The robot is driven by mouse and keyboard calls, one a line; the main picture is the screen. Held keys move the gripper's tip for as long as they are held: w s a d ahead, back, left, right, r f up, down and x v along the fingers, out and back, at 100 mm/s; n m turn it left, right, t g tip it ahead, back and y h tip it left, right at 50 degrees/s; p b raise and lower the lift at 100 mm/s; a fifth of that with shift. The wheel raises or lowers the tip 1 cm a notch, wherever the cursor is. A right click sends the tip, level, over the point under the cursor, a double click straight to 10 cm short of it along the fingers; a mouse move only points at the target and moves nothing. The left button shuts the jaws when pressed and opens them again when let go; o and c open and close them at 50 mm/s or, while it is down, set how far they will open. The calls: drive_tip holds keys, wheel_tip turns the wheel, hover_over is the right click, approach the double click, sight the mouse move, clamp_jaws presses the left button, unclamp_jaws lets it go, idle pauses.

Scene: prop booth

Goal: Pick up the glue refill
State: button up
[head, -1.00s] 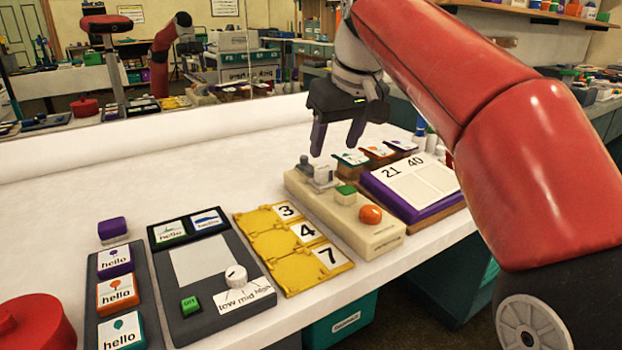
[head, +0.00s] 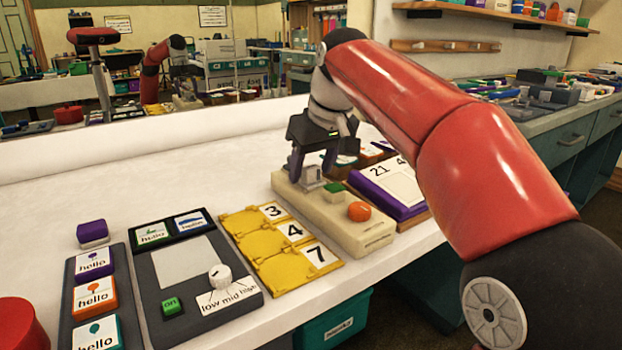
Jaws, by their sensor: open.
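My gripper (head: 312,170) is open and points down over the back end of a cream-coloured device (head: 345,232). A small light grey block (head: 312,178) stands on that end, and the two fingers appear to be on either side of it. I cannot tell whether they touch it. No label marks anything as the glue refill, so I cannot say for certain that this block is it. The device also carries a green button (head: 333,188) and an orange knob (head: 360,211).
A purple-edged board (head: 372,197) reading 21 and 40 stands right of the device. Yellow number panels (head: 272,249), a dark dial panel (head: 180,285) and several hello cards (head: 93,295) lie to the left. The back left of the white table (head: 120,190) is clear.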

drive_tip(key=shift+c, duration=0.2)
drive_tip(key=c, duration=1)
drive_tip(key=shift+r, duration=0.15)
